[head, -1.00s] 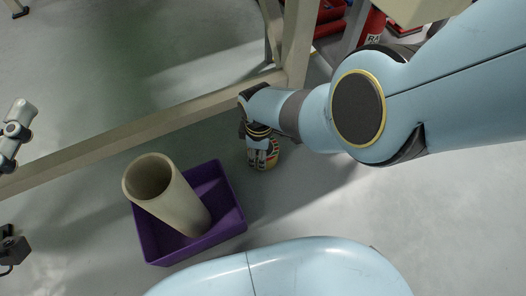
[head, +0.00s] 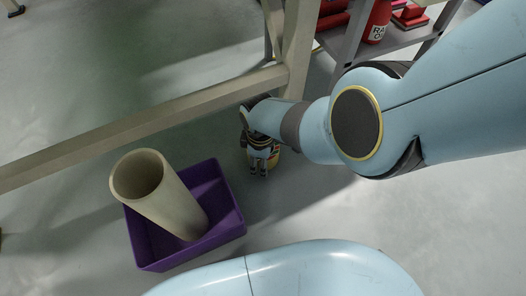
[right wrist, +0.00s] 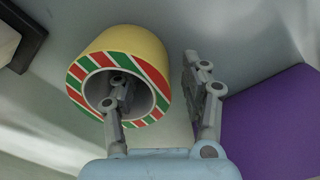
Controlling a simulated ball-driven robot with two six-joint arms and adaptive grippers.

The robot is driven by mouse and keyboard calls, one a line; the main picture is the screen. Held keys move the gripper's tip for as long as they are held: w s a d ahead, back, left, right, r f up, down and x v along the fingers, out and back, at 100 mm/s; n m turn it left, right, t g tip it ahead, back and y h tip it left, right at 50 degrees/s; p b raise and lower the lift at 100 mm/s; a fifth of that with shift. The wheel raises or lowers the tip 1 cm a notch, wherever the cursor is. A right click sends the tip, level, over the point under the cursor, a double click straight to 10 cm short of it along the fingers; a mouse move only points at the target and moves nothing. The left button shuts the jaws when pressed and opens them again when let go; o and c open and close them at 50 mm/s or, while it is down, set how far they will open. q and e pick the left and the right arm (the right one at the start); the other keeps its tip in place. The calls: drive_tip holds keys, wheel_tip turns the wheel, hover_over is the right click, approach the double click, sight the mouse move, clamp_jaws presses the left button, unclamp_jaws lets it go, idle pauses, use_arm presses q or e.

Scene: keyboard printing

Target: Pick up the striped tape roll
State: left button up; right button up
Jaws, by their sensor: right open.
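The striped tape roll (right wrist: 128,42) shows in the right wrist view, with a yellow outer side and a red, green and white striped end face around an open core. In the head view only a small part of the roll (head: 274,158) shows beside my right gripper (head: 258,166). In the right wrist view my right gripper (right wrist: 156,70) is open. Its left finger overlaps the roll's core opening, and its right finger is outside the roll, to the right. I cannot tell whether either finger touches it. My left gripper is not in view.
A purple bin (head: 236,218) holding a tall beige tube (head: 172,208) stands left of my right gripper; the bin (right wrist: 262,128) also shows at right in the wrist view. A beige frame beam (head: 130,126) runs behind. A shelf with red items (head: 378,22) is at upper right.

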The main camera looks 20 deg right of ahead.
clamp_jaws()
idle(0.3)
idle(0.4)
